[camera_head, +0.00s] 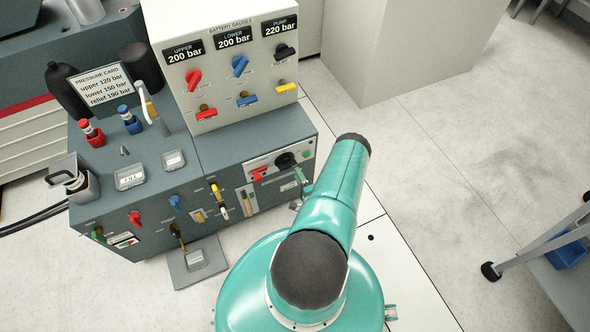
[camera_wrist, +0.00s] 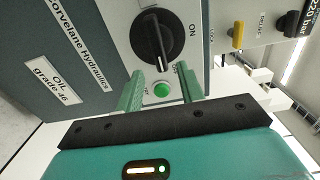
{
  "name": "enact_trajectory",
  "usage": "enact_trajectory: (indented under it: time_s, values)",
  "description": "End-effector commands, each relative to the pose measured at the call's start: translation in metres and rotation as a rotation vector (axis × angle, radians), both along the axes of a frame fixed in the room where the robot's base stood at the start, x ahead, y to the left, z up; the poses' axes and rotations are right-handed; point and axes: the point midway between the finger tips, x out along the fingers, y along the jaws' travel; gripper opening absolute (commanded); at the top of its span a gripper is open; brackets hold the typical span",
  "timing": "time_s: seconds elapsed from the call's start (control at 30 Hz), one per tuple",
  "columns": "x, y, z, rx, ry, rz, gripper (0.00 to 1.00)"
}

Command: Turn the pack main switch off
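The pack main switch, a large black rotary knob (camera_wrist: 155,38), is on the grey panel in the wrist view, with an ON label to its right. A pale mark on its grip bar points down in the picture. The knob also shows in the head view (camera_head: 286,160), low on the cabinet front. My gripper (camera_wrist: 160,80) is open and empty, its two green fingers apart below the knob. A lit green button (camera_wrist: 161,89) shows between the fingers. I cannot tell whether a fingertip touches the panel.
A yellow handle (camera_wrist: 238,35) is to the right in the wrist view. The gauge box (camera_head: 230,60) stands above. Open floor (camera_head: 450,170) lies to the right.

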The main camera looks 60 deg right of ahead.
Motion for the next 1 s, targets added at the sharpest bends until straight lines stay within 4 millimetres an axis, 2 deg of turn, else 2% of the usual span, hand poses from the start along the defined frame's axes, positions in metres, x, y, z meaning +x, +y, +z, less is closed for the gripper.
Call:
enact_trajectory:
  time_s: [0.2,0.4,0.57,1.0]
  values:
    - [-0.043,0.026,-0.001,0.003,0.002,-0.002,0.38]
    - [-0.069,0.042,-0.001,0.002,0.001,0.0,0.38]
    - [-0.077,0.046,0.0,0.002,0.001,0.0,0.38]
    - [-0.076,0.046,0.0,0.001,0.0,0.0,0.38]
